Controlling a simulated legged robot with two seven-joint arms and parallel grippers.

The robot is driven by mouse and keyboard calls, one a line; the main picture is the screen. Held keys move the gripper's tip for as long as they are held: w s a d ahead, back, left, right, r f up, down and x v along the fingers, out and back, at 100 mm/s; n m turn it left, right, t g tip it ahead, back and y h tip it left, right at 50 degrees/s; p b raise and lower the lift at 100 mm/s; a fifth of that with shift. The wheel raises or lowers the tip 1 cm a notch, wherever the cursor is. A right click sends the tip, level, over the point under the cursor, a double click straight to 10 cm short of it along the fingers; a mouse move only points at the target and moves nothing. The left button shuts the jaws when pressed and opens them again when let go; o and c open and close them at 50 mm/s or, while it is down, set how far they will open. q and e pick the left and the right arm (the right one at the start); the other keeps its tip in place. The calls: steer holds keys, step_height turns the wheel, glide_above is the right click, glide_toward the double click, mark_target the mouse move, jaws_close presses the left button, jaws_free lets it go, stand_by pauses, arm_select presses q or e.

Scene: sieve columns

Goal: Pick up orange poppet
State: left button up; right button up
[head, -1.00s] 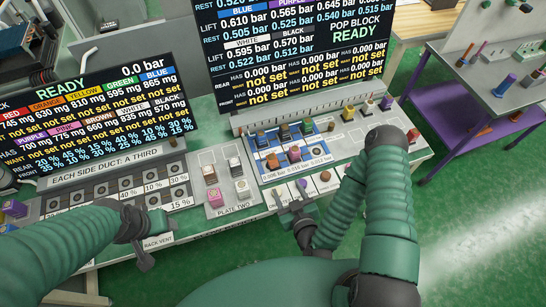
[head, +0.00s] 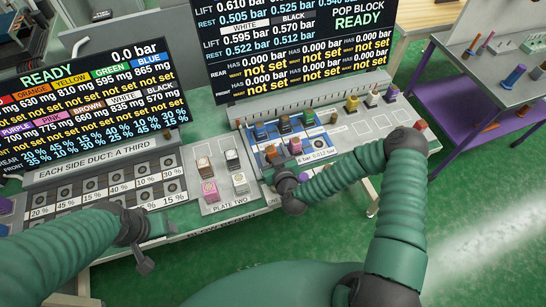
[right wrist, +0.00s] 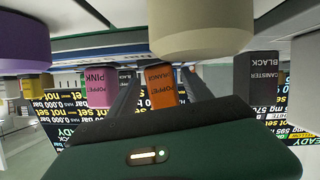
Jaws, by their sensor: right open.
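The orange poppet (head: 296,146) stands in the front row of the blue plate in the head view, just beyond my right gripper.
A purple piece (head: 303,177) is close to my right gripper. Plate two (head: 222,200) holds several blocks to the left. Screens stand behind the bench.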

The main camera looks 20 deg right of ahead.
steer(key=shift+a, duration=0.15)
steer(key=shift+a+r, duration=0.1)
steer(key=shift+r, duration=0.05)
steer(key=c, duration=0.5)
jaws_close()
